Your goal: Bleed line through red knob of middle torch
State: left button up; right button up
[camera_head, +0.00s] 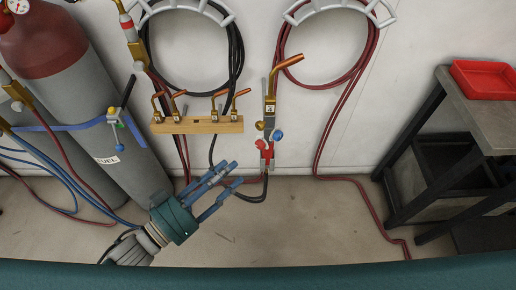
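A torch with a copper tip (290,62) and a brass and grey body (270,100) is upright against the wall, right of centre. Near its lower end are a blue knob (278,135) and a small red knob (260,144), with red fittings just below. My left gripper (233,174) reaches in from the lower left. Its blue-grey fingers are extended and apart, with nothing between them. In the picture they lie below and left of the red knob, apart from it. My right gripper is out of view.
A wooden rack (196,125) holds several copper tips on the wall. Grey cylinders with red tops (48,40) stand left. Coiled black hose (152,45) and red hose (368,60) hang above. A workbench with a red tray (484,79) stands right. Hoses cross the floor.

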aim_at(258, 147)
pick_arm(q)
jog(key=p+x, duration=0.1)
jog(key=x, duration=0.8)
jog(key=shift+w+d+f, duration=0.1)
jog(key=shift+w, duration=0.15)
grip_shut()
